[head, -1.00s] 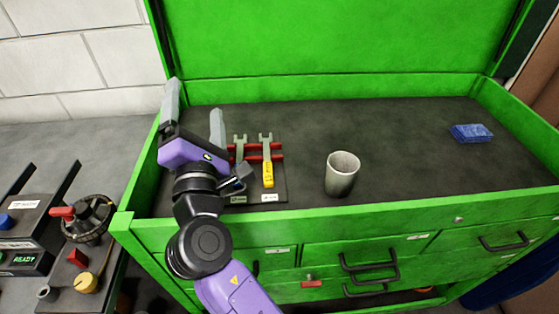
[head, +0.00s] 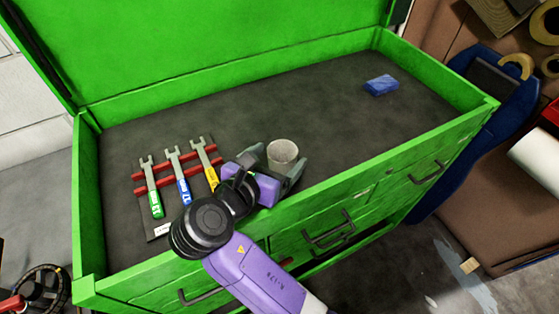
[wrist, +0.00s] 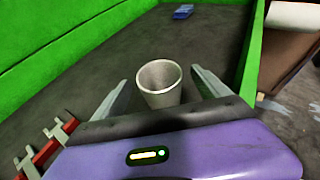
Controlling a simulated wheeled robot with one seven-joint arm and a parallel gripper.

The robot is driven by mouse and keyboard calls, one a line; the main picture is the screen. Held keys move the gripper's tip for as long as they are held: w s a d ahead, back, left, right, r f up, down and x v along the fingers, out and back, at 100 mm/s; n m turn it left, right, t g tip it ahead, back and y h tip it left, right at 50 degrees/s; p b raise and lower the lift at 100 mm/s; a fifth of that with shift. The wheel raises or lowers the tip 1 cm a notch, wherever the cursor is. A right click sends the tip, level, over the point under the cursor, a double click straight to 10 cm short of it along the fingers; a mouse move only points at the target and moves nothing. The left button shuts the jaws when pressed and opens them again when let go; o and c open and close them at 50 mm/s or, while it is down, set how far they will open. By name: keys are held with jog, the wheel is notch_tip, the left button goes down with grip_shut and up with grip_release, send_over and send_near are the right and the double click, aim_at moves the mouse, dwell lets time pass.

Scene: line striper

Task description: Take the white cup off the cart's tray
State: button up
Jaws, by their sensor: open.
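The white cup (head: 283,153) stands upright on the dark tray (head: 300,108) of the green cart, near its front wall. In the wrist view the cup (wrist: 160,84) is open at the top, looks empty and tapers downward. My gripper (head: 276,162) is open and low over the tray at the cup. In the wrist view its two grey fingers (wrist: 158,82) lie to the left and right of the cup, with a visible gap on each side. The gripper's body hides part of the cup's lower side in the head view.
A rack of wrenches (head: 182,178) with coloured handles lies left of my gripper. A blue block (head: 381,85) lies at the tray's far right. Green walls (head: 455,125) edge the tray. The tray's middle and back are clear.

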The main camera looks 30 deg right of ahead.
aim_at(288, 147)
jog(key=shift+p+x, duration=0.4)
jog(key=shift+x, duration=2.35)
jog(key=shift+r, duration=0.15)
jog(key=c, duration=1.5)
jog(key=shift+o, duration=0.2)
